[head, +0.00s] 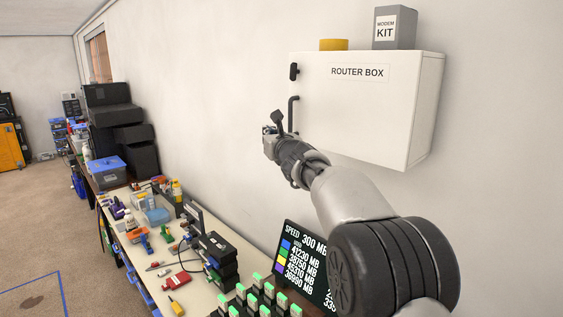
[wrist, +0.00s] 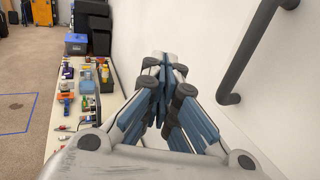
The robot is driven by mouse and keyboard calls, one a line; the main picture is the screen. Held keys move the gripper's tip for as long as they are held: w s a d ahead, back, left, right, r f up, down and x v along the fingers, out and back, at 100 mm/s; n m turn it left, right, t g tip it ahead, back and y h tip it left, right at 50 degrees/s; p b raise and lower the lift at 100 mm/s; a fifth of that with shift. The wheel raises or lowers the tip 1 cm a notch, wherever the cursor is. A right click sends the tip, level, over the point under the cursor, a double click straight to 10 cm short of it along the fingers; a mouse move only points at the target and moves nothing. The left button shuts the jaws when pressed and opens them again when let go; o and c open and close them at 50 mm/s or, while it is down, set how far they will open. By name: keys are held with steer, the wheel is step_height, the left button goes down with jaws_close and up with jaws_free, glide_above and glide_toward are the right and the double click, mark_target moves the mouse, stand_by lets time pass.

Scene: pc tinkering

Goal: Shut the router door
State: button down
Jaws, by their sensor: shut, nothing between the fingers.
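The white router box (head: 378,108) is fixed on the wall at the upper right in the head view, with a "ROUTER BOX" label on its front. Its door looks flush with the box there. A dark bar handle (head: 292,113) stands at the door's left edge, with a black latch (head: 294,71) above it. My gripper (head: 270,140) is shut and empty, just left of and below the handle. In the wrist view my gripper (wrist: 163,62) points along the wall, and the handle (wrist: 255,50) is to its right, apart from the fingers.
A workbench (head: 190,290) with tools, small boxes and several green-topped items runs along the wall below. A dark speed screen (head: 305,262) stands near my arm. A yellow roll (head: 334,45) and a grey modem kit box (head: 394,28) sit on the router box. Open floor lies left.

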steer(key=s+a+b, duration=0.7)
steer(key=a+b, duration=0.1)
steer(key=s+d+r+n+y, duration=0.2)
steer(key=s+d+r+n, duration=0.1)
steer(key=s+n, duration=0.5)
steer(key=s+d+f+n+g, duration=0.2)
steer(key=s+f+n, duration=0.1)
steer(key=s+n, duration=0.25)
steer(key=s+d+f+n+g, duration=0.2)
steer(key=s+n, duration=0.3)
steer(key=s, duration=0.2)
steer(key=s+d+f+n+g+h, duration=0.4)
steer(key=s+d+f, duration=0.6)
steer(key=s+f, duration=0.5)
steer(key=s+d+f+n+g+h, duration=0.4)
steer(key=s+d+f+n, duration=0.5)
steer(key=s+f, duration=0.5)
steer(key=shift+s+d+f+b, duration=0.35)
steer(key=shift+s+d, duration=0.1)
steer(key=shift+s, duration=0.8)
